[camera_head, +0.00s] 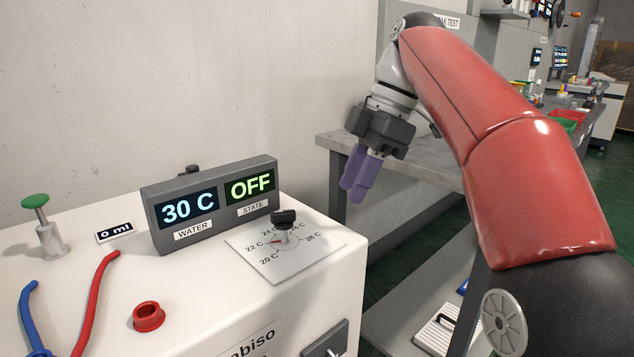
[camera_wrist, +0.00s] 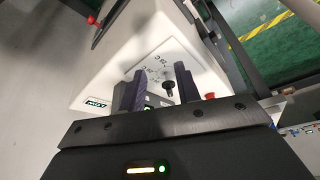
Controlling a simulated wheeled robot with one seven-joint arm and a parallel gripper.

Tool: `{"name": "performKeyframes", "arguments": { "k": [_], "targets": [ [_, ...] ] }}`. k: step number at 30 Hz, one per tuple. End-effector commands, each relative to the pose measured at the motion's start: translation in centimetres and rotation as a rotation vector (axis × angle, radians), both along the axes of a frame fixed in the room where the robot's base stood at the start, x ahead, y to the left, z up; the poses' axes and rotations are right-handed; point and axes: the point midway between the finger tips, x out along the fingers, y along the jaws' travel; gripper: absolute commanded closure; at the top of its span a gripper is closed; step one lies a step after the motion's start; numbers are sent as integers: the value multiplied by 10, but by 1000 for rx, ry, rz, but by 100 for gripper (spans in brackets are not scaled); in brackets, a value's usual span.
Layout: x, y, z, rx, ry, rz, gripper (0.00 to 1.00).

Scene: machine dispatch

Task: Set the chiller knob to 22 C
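The chiller (camera_head: 100,285) is a white box whose top bears a white dial plate (camera_head: 262,264) marked from 20 C to 28 C. The knob (camera_head: 284,217) has a black grip on a pale stem. A small red pointer at its base points left, toward the 22 C side; its exact setting is hard to read. My gripper (camera_head: 361,178), with purple fingers, hangs right of and above the knob, apart from it. In the wrist view, the fingers are spread with a clear gap, and the knob (camera_wrist: 168,89) shows between them, farther off.
A dark display (camera_head: 210,207) behind the dial reads 30 C water and state OFF. A green-topped plunger (camera_head: 36,202), red and blue hoses and a red ring (camera_head: 148,316) stand left on the chiller. A grey bench (camera_head: 420,155) lies behind my gripper.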

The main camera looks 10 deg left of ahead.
Motion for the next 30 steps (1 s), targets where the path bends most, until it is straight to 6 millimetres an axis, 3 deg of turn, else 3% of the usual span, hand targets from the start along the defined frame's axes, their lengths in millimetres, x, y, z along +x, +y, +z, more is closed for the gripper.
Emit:
{"name": "performKeyframes", "arguments": {
  "k": [7,20,25,30],
  "targets": [
    [9,-27,0,0,0,0,67],
    [8,-30,0,-3,0,-19,67],
    [-9,-41,-9,-46,6,-254,67],
    [-46,-68,-40,-98,1,-698,67]
  ]
}}
